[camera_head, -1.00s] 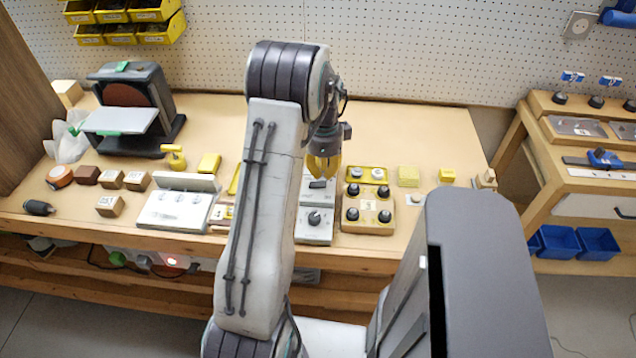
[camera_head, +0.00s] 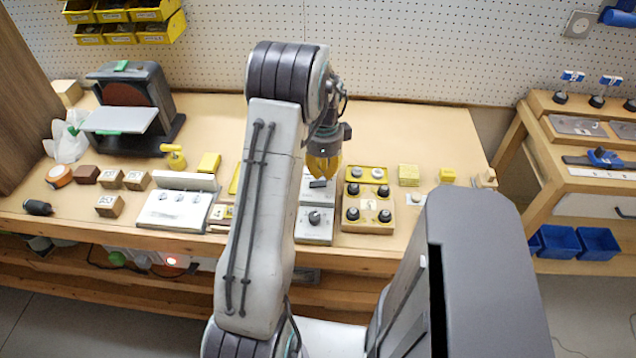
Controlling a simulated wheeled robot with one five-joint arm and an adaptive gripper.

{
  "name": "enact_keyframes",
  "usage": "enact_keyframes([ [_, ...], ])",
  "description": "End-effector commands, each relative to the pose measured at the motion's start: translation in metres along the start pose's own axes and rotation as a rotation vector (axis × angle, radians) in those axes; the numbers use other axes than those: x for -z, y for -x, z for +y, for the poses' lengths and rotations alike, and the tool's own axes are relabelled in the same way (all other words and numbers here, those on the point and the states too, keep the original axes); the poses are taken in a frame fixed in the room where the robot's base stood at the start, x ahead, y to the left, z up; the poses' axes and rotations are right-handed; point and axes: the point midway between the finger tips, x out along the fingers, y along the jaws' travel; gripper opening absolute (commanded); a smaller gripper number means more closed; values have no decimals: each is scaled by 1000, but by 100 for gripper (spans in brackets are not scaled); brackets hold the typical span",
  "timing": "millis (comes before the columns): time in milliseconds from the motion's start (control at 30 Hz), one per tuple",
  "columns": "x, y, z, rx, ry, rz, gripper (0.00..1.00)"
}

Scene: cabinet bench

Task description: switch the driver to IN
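My gripper (camera_head: 323,166), with yellow fingers, points down just above a pale grey panel on the bench; whether the fingers are apart or together is unclear. Below the fingertips, the panel's upper part holds a dark switch (camera_head: 318,183). Its lower part holds a round dark knob (camera_head: 314,217). The fingers hide the top of the panel, and a gap between fingertips and switch cannot be judged. No IN marking is readable, and I cannot tell for sure which part is the driver.
A wooden block with several knobs (camera_head: 367,213) stands close right of the panel. A white panel with several small switches (camera_head: 172,210) lies to the left, partly beside my arm. A sander (camera_head: 130,105) stands at the back left. The back right of the bench (camera_head: 430,130) is clear.

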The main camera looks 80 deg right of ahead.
Motion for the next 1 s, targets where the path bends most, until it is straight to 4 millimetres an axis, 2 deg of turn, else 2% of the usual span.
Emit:
enact_keyframes([
  [1000,0,-14,0,-1,0,0,0],
])
